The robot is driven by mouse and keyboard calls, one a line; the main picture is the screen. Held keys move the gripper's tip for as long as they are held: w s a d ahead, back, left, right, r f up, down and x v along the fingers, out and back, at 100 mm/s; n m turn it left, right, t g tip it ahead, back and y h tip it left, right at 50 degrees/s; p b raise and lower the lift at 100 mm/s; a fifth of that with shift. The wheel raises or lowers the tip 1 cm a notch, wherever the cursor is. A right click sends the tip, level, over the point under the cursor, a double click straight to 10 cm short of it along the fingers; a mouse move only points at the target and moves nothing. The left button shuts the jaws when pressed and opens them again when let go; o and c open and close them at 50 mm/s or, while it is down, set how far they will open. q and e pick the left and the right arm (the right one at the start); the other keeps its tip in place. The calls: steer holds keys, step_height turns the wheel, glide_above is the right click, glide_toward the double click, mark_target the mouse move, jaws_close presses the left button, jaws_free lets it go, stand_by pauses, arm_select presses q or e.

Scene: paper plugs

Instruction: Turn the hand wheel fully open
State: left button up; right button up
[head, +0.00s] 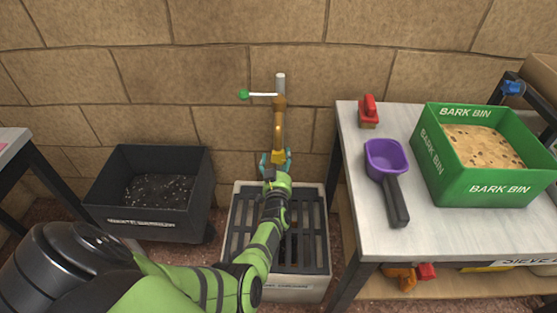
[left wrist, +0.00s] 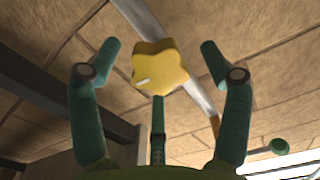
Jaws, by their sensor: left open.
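The hand wheel (left wrist: 160,67) is a yellow, lobed knob with a short white mark, near the middle of the left wrist view. In the head view, a small yellow part of it (head: 278,156) shows low on the brass-coloured pipe (head: 279,125) by the wall. My left gripper (left wrist: 159,50) is open, with one teal finger on each side of the wheel and visible gaps between. In the head view, my left gripper (head: 275,160) is at the pipe's lower end and partly hides the wheel. My right gripper is not in view.
A white lever with a green ball (head: 243,94) sticks out left above the wheel. A slatted drain box (head: 238,225) stands below. A black bin (head: 150,215) is left. The right table (head: 440,235) holds a green bark bin (head: 450,180), purple scoop (head: 386,160) and red-handled brush (head: 369,112).

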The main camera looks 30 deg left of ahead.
mark_target(279, 160)
arm_select(q)
steer(key=shift+s, duration=0.1)
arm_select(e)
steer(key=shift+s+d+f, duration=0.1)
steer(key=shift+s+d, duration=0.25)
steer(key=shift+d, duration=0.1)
arm_select(q)
steer(key=shift+p+v, duration=0.7)
steer(key=shift+v, duration=0.1)
steer(key=shift+p+v, duration=0.6)
steer(key=shift+v, duration=0.5)
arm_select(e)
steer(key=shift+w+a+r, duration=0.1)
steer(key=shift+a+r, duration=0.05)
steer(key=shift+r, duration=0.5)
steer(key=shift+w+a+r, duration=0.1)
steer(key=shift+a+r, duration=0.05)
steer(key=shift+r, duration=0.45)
arm_select(q)
steer(key=shift+m, duration=0.9)
steer(key=m, duration=0.3)
steer(key=shift+d+m, duration=0.1)
steer(key=shift+m, duration=0.2)
steer(key=m, duration=0.6)
steer(key=shift+m, duration=0.3)
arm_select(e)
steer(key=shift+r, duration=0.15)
